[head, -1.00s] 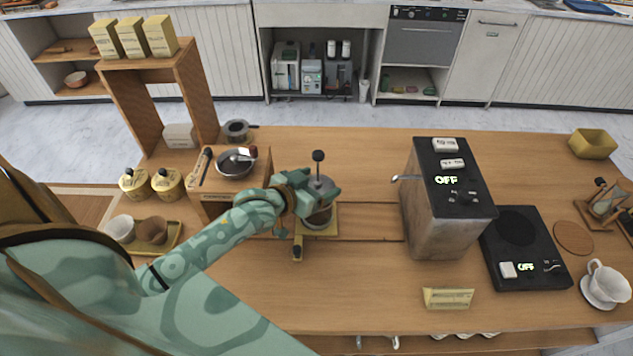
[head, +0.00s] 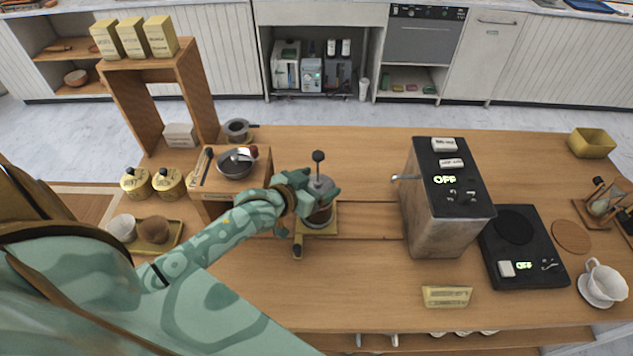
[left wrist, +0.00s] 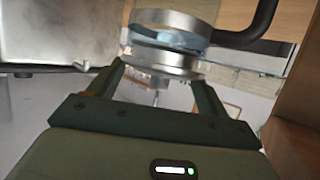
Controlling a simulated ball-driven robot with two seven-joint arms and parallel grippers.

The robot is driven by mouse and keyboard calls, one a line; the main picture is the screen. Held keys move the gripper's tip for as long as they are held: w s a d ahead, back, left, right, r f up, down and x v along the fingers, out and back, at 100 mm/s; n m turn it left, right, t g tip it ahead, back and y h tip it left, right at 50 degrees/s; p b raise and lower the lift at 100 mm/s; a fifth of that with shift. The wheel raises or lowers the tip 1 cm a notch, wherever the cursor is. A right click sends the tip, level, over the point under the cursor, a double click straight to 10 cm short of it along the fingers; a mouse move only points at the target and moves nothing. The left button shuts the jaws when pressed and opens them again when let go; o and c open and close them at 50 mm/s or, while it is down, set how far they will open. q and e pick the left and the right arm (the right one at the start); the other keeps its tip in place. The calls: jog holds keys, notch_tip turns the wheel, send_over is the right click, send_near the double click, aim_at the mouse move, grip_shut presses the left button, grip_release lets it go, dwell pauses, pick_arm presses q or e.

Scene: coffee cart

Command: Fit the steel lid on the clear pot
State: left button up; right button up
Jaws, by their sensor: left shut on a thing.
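The steel lid (left wrist: 160,63) sits between the fingers of my left gripper (left wrist: 158,88), which is shut on it. Its thin rod and dark knob (head: 318,156) stand upright above the gripper. The clear pot (head: 320,218) stands under my left gripper (head: 318,192) on a small yellow stand, partly hidden by the fingers. In the left wrist view the pot shows as bluish glass with a steel band (left wrist: 172,20) and a black handle (left wrist: 253,35). The lid is at the pot's mouth, roughly in line with it; I cannot tell whether it is fully seated. My right gripper is not in view.
A wooden box with a steel bowl (head: 237,162) stands left of the pot. A grey machine (head: 435,215) and a black hot plate (head: 522,262) stand to the right. A small yellow sign (head: 446,297) is near the front edge. The front middle of the counter is clear.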

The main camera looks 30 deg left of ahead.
pick_arm(q)
jog(key=shift+f, duration=0.45)
jog(key=o, duration=0.8)
jog(key=shift+c, duration=0.2)
